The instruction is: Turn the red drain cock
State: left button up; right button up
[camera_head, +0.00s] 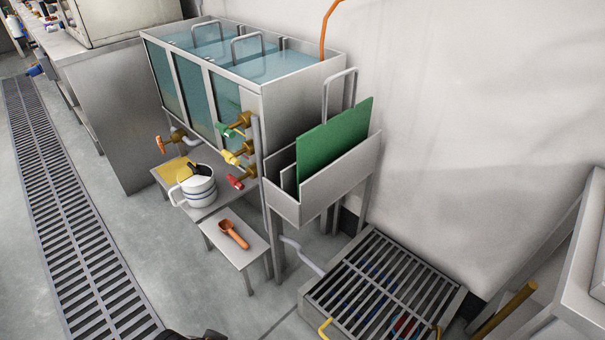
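The red drain cock (236,182) is the lowest of three cocks stacked at the right front corner of the metal tank (255,92). It sits on a brass fitting, below the yellow cock (231,157) and the green cock (227,130). Another cock with an orange handle (160,146) is farther left on the tank's front. No fingertips of either gripper show. A small dark shape (190,336) is cut off at the bottom edge, and I cannot tell what it is.
A white jug (197,188) stands on a low stand left of the red cock. An orange scoop (233,234) lies on a small bench (238,256) below it. A rack with a green board (333,140) stands right. A slatted metal box (385,290) and floor grating (62,215) flank clear floor.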

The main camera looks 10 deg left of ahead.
aim_at(236, 183)
jog(key=i+j+z, duration=0.1)
jog(key=j+z, duration=0.3)
jog(key=j, duration=0.15)
jog(key=j+z, duration=0.4)
jog(key=j, duration=0.15)
jog(key=j+z, duration=0.4)
jog(key=j, duration=0.2)
jog(key=k+j+z, duration=0.15)
jog(key=j+z, duration=0.2)
jog(key=j, duration=0.15)
